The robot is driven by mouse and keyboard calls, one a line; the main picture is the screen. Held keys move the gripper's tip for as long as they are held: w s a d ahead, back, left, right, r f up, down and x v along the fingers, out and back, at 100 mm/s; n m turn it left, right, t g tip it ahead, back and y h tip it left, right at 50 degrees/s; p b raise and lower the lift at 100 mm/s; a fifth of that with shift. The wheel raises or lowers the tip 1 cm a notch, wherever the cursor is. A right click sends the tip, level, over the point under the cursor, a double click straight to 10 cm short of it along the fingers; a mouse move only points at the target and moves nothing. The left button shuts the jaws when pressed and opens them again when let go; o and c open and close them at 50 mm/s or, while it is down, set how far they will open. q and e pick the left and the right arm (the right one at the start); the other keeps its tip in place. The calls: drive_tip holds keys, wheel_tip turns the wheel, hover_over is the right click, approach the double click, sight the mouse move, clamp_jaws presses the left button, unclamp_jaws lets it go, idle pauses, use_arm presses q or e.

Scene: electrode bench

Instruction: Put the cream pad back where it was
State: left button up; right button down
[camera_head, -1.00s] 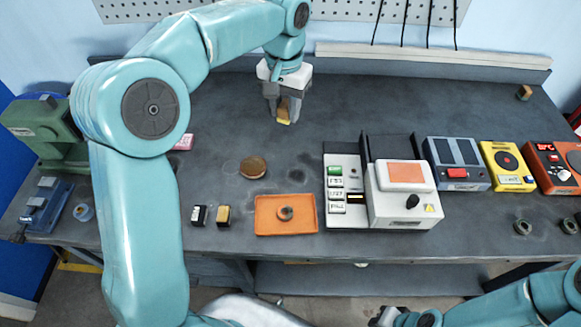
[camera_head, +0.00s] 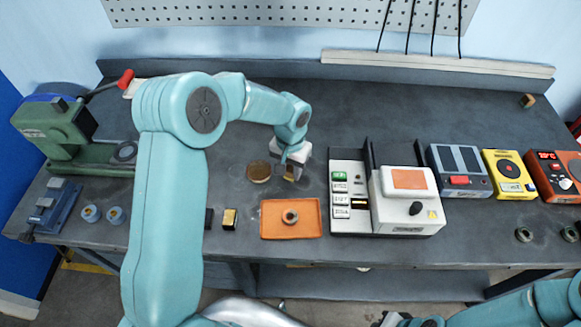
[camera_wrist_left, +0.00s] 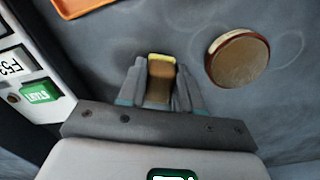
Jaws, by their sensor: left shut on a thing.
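My left gripper (camera_head: 289,172) is shut on a small tan block with a yellow edge (camera_wrist_left: 160,80). I cannot tell for sure whether this block is the cream pad. In the head view it hangs just right of a round brown disc (camera_head: 258,171) and behind the orange tray (camera_head: 265,231). The wrist view shows the disc (camera_wrist_left: 240,62) apart from the fingers. I cannot tell the block's height above the bench. Of my right gripper, only a part (camera_head: 392,319) shows at the bottom edge; its jaws are not clear.
A small ring (camera_head: 290,217) lies in the tray. A black-and-gold block (camera_head: 229,219) stands left of it. A white device (camera_head: 404,208) with a button panel (camera_head: 340,187) stands to the right. A green machine (camera_head: 52,128) stands at left.

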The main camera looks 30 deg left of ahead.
use_arm(q)
drive_tip(key=shift+f, duration=0.15)
drive_tip(key=shift+s+d, duration=0.1)
drive_tip(key=shift+s, duration=0.1)
drive_tip(key=shift+w, duration=0.1)
drive_tip(key=o, duration=0.5)
drive_tip(key=shift+f, duration=0.15)
drive_tip(key=o, duration=0.4)
drive_tip(key=shift+o, duration=0.2)
drive_tip(key=shift+r, duration=0.2)
